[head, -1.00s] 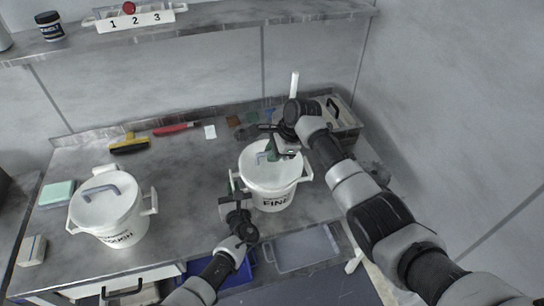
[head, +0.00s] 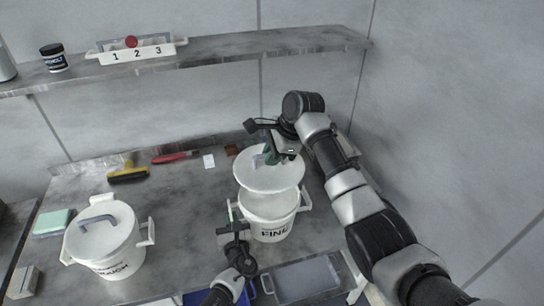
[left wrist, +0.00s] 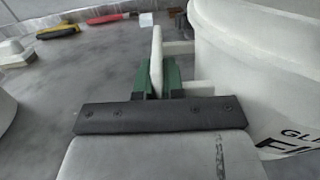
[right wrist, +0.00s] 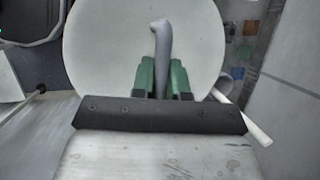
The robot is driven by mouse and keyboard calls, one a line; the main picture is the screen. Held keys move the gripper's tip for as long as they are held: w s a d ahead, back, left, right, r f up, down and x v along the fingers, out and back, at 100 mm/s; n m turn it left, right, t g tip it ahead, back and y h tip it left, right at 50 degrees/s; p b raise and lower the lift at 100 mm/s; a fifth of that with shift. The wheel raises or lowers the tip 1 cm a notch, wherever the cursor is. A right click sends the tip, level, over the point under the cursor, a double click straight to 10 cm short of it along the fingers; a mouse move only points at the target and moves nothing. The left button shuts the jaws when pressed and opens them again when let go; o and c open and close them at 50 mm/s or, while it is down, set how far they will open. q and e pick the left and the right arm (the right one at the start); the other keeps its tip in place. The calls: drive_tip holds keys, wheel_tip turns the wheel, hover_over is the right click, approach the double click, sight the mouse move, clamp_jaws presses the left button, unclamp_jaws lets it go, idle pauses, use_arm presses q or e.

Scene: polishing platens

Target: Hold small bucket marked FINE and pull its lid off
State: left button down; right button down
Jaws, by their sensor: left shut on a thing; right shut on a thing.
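The white bucket marked FINE (head: 268,222) stands on the grey worktop in the head view. Its open rim shows below the lid. My left gripper (head: 231,215) is shut on the bucket's left side handle, which shows between the green fingers in the left wrist view (left wrist: 157,62). The round white lid (head: 270,178) is above the bucket, tilted and clear of the rim at the front. My right gripper (head: 270,155) is shut on the lid's grey handle (right wrist: 162,45). Whether the lid's far edge still touches the bucket is hidden.
A second white bucket marked ROUGH (head: 106,238), with its lid on, stands at the left. A yellow-and-black brush (head: 129,174) and a red-handled tool (head: 175,157) lie at the back. A shelf (head: 210,48) runs above. The worktop between the buckets is clear.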

idle(0.5)
drive_tip(key=shift+r, duration=3)
use_arm(q)
drive_tip(key=c, duration=1.2)
unclamp_jaws()
drive_tip(key=shift+o, duration=0.2)
drive_tip(key=shift+s, duration=0.1)
